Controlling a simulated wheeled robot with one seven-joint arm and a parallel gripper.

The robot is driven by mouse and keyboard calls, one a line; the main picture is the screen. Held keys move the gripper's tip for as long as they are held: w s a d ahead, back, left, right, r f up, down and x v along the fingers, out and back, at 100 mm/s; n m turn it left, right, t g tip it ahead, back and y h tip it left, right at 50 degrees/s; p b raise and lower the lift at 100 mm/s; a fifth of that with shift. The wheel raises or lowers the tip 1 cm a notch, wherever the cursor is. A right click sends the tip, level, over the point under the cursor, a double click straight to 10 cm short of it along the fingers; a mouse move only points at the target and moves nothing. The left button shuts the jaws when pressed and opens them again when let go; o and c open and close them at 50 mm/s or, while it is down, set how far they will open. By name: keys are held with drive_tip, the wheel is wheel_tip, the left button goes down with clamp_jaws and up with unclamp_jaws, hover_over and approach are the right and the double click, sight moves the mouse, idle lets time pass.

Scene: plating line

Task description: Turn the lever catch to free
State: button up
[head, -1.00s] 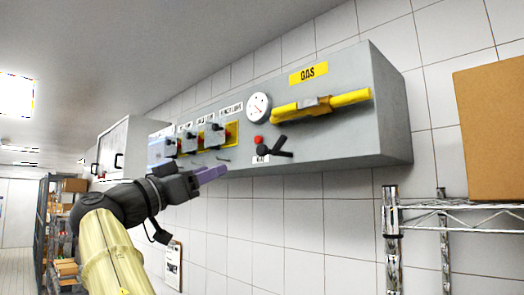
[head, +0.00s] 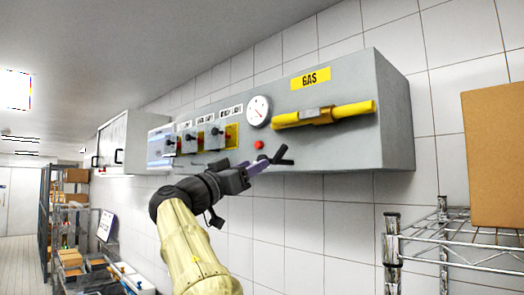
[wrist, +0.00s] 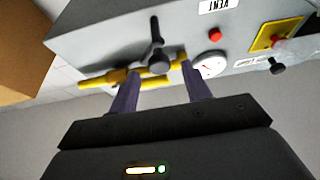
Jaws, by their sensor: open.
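A black lever (head: 281,156) with a round hub sits low on the front of the grey wall panel (head: 390,130); I take it for the lever catch. In the head view it slants up to the right. My gripper (head: 258,167), with purple fingers, is open and empty just in front of and left of it, partly covering the hub. In the wrist view the black lever (wrist: 156,42) shows beyond the gap between the fingertips (wrist: 160,68), its hub lined up with the gap. I cannot tell whether they touch. No free mark is readable.
A red button (head: 259,145), a dial gauge (head: 258,111) and a yellow bar handle (head: 340,113) under a GAS label (head: 311,78) are close by. Several black knobs (head: 217,131) are further left. A wire shelf (head: 430,240) with a cardboard box (head: 495,155) stands right.

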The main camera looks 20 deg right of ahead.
drive_tip(key=p+x, duration=0.2)
drive_tip(key=x, duration=0.2)
drive_tip(key=shift+w+d, duration=0.15)
drive_tip(key=shift+d, duration=0.15)
drive_tip(key=shift+r, duration=0.1)
drive_tip(key=shift+a, duration=0.1)
drive_tip(key=c, duration=0.9)
